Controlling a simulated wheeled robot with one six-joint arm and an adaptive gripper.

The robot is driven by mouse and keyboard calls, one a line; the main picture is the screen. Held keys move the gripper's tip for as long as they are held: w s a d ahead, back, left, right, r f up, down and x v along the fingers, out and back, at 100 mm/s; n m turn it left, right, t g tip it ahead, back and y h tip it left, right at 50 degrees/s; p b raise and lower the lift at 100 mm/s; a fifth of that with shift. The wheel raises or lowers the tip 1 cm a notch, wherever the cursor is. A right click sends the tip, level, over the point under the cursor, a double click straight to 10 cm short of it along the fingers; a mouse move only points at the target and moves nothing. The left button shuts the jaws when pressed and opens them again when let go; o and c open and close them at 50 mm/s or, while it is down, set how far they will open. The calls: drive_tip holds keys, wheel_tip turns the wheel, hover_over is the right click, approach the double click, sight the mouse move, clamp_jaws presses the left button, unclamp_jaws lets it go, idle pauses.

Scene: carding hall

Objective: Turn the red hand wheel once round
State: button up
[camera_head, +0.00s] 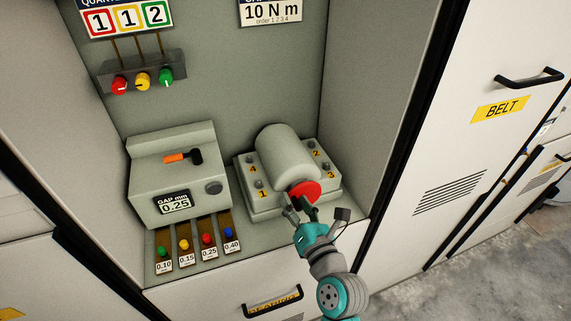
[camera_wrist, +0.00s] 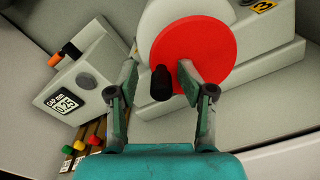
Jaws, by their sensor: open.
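The red hand wheel (camera_head: 305,191) is a red disc on the front end of a pale grey cylinder, which sits on a block with bolts numbered 1 to 4. In the wrist view the wheel (camera_wrist: 215,45) faces me, with a dark crank handle (camera_wrist: 161,84) sticking out near its lower left edge. My gripper (camera_head: 301,211) is in front of the wheel. In the wrist view my gripper (camera_wrist: 158,80) is open, with one finger on each side of the handle. The right finger looks closer to the handle; I cannot tell whether it touches.
Red, yellow and green knobs (camera_head: 143,81) are on the back wall. Recess walls enclose both sides.

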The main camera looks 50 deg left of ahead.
drive_tip(key=shift+d, duration=0.15)
drive_tip(key=shift+v, duration=3.45)
